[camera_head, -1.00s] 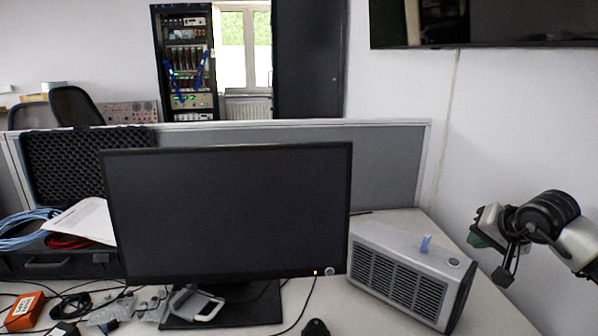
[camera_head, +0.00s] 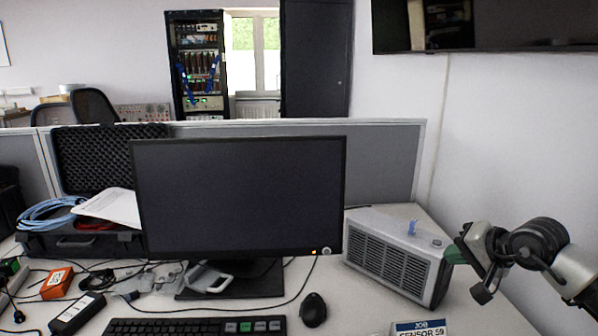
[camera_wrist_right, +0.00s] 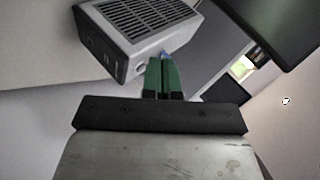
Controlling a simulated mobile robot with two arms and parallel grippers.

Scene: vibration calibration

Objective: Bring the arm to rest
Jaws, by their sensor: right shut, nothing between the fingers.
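My right gripper (camera_head: 453,254) is in the head view at the right, in the air by the right end of the silver vented box (camera_head: 385,262). In the wrist view its two green fingers (camera_wrist_right: 163,72) are together with nothing between them, pointing toward the box (camera_wrist_right: 115,60). I cannot tell whether the fingertips touch the box. My left gripper is out of view.
A large monitor (camera_head: 240,195) stands left of the box. Cables, an orange box (camera_head: 57,283) and a black case (camera_head: 80,242) crowd the left.

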